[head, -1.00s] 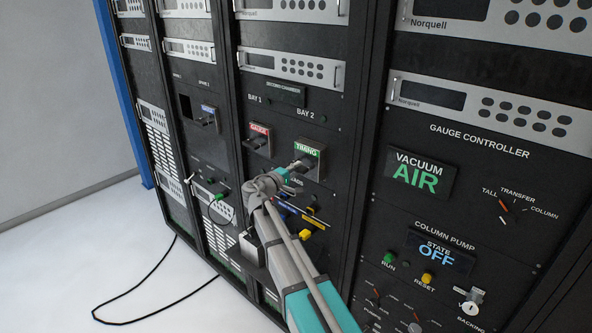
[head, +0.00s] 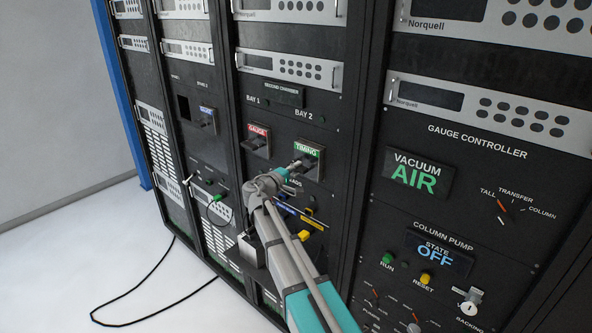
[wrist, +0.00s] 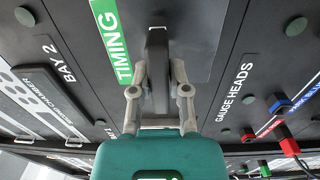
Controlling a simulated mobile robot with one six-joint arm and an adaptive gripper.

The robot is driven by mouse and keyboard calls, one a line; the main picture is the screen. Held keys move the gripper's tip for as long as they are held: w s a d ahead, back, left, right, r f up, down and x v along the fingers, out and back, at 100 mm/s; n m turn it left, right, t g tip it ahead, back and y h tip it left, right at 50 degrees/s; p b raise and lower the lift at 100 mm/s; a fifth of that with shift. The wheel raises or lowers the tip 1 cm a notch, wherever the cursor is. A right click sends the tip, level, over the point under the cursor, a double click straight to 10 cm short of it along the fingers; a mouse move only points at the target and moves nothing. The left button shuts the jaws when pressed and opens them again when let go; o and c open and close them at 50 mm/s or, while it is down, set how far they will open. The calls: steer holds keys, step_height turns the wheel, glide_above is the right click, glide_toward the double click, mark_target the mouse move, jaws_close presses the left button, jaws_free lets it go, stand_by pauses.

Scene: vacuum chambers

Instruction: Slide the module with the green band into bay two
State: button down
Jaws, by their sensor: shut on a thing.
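The module with the green band, labelled TIMING (head: 308,150), stands upright at bay two, under the BAY 2 label (head: 304,116). Its green band (wrist: 110,40) and grey face (wrist: 200,35) show close up in the wrist view. My gripper (head: 291,172) is at the module's front, and in the wrist view its fingers (wrist: 159,92) are shut on the dark upright handle (wrist: 157,65). My gripper hides part of the lower face in the head view. I cannot tell whether the face is fully flush with the panel.
A red-banded GAUGE module (head: 257,138) sits in bay one, just left. A blue-banded module (head: 207,118) is in the rack further left. Gauge-head connectors (wrist: 283,104) and a yellow part (head: 304,237) project from the panel below. The floor at left has a loose black cable (head: 130,322).

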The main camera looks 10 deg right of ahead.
steer(key=shift+w+d, duration=0.25)
steer(key=shift+d, duration=0.1)
stand_by(1.0)
steer(key=c, duration=0.5)
jaws_free()
steer(key=shift+s+a, duration=0.1)
steer(key=shift+v, duration=2.8)
steer(key=shift+r, duration=0.1)
